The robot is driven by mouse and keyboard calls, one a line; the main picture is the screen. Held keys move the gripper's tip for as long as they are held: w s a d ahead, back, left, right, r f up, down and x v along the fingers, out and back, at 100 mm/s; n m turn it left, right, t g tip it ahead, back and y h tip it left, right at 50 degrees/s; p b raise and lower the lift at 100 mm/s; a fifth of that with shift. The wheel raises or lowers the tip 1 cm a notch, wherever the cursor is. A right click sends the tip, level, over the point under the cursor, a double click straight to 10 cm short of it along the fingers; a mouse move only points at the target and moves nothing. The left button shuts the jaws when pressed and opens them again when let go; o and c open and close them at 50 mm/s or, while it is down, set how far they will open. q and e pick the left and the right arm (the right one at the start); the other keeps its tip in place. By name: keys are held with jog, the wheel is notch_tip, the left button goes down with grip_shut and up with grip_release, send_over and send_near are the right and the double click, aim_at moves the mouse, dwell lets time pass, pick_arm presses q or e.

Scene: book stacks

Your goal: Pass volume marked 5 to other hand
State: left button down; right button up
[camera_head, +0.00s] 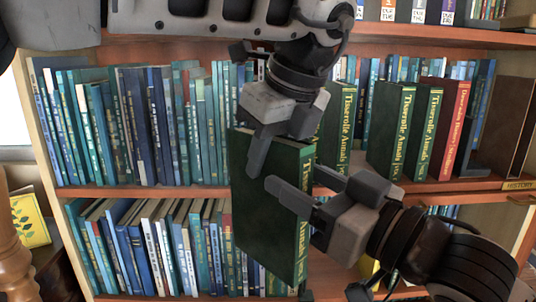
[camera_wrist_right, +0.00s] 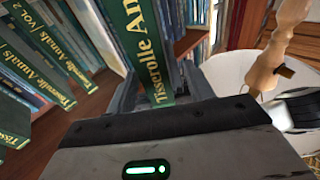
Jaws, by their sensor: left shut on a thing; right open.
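A green book with gold lettering reading "Annals" (camera_head: 262,215) hangs upright in front of the shelves. My left gripper (camera_head: 275,148) is shut on its upper part from above. My right gripper (camera_head: 304,188) reaches in from the lower right. It is open, with one finger before the front cover and the other by the spine's far side. In the right wrist view the book's spine (camera_wrist_right: 146,45), lettered "Tiserolle Ann...", stands between the right fingers. The volume number on the held book is hidden, so I cannot read it.
More green "Tiserolle Annals" volumes (camera_head: 391,130) and a red book (camera_head: 449,128) stand on the middle shelf at right. Rows of blue and green books (camera_head: 150,125) fill the shelves to the left. A yellow book (camera_head: 29,222) is at far left. A turned wooden post (camera_head: 15,255) stands there.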

aim_at(306, 154)
notch_tip(306, 154, up, 4)
jog(key=shift+f, duration=0.15)
notch_tip(306, 154, down, 26)
jog(key=d+m+g+h, duration=0.1)
jog(key=m+g+h, duration=0.1)
jog(key=h, duration=0.2)
jog(key=s+d+f+m+g+h, duration=0.1)
jog(key=s+d+f+m+h, duration=0.1)
jog(key=s+f, duration=0.4)
jog(key=s+d+f+m+g+h, duration=0.1)
jog(key=s+d+f+h, duration=0.2)
jog(key=f, duration=1.1)
jog(key=s, duration=0.3)
jog(key=shift+f+m+h, duration=0.15)
jog(key=shift+m+h, duration=0.15)
jog(key=shift+m, duration=0.1)
